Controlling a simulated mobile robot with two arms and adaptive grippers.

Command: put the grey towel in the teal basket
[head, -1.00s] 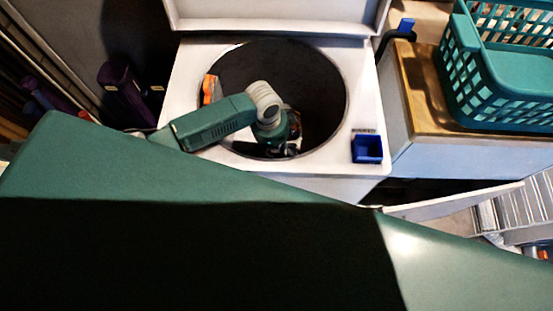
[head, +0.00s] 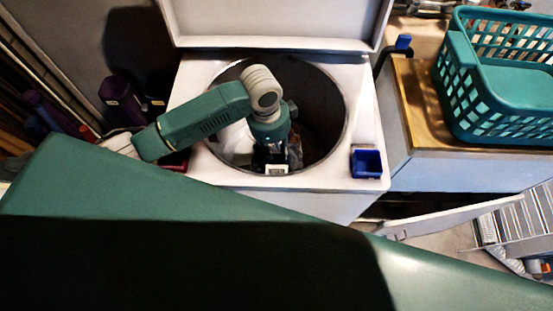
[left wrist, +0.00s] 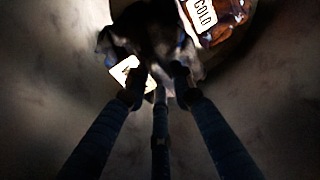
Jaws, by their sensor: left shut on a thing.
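My left gripper (head: 272,160) reaches down into the round opening of the white top-loading washer (head: 200,82). In the left wrist view, the fingers (left wrist: 160,88) are closed on a dark, bunched cloth that looks like the grey towel (left wrist: 150,32). A white label (left wrist: 128,72) shows beside it. In the head view the arm hides most of the towel. The teal basket (head: 515,85) stands upright on a wooden-topped counter at the right, apart from the gripper. My right gripper is not in view.
An orange-brown item with a "COLD" label (left wrist: 205,14) lies close to the towel in the wrist view. The washer's raised lid (head: 275,22) stands behind the opening. A small blue box (head: 366,163) is on the washer's right front corner. The wooden counter (head: 415,95) is clear left of the basket.

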